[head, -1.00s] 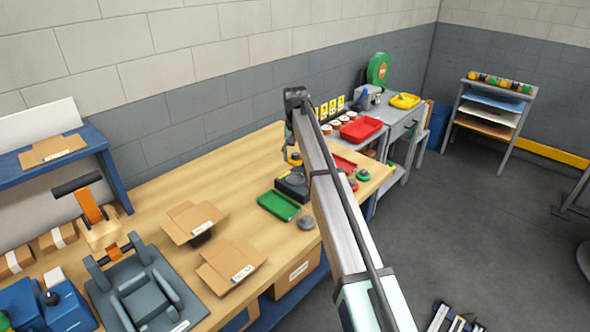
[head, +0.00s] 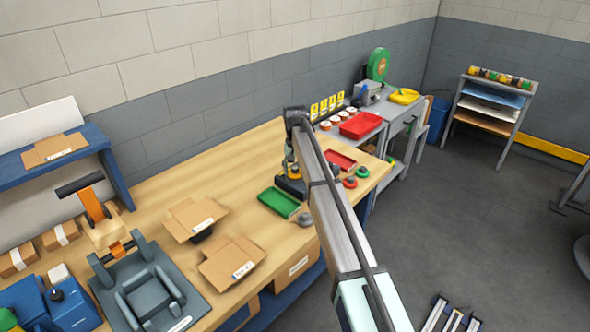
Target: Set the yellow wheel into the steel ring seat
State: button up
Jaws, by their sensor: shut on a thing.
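My gripper (head: 291,165) is small and partly hidden behind my own arm. It points down over a dark block (head: 287,188) on the wooden bench. The yellow wheel (head: 294,173) shows as a small orange-yellow shape at the fingertips, and the gripper is shut on it. The wheel appears just above the dark block or touching it; I cannot tell which. The steel ring seat cannot be made out clearly; the wheel and gripper cover part of the block's top.
A red tray (head: 340,160) and red and green round pieces (head: 350,182) lie to the right. Open cardboard boxes (head: 232,262) stand on the nearer bench.

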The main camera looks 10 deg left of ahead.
aim_at(295, 168)
jog(key=shift+f, duration=0.25)
jog(key=o, duration=1.2)
jog(key=shift+r, duration=0.1)
jog(key=shift+r+b, duration=1.45)
jog(key=shift+r, duration=4.8)
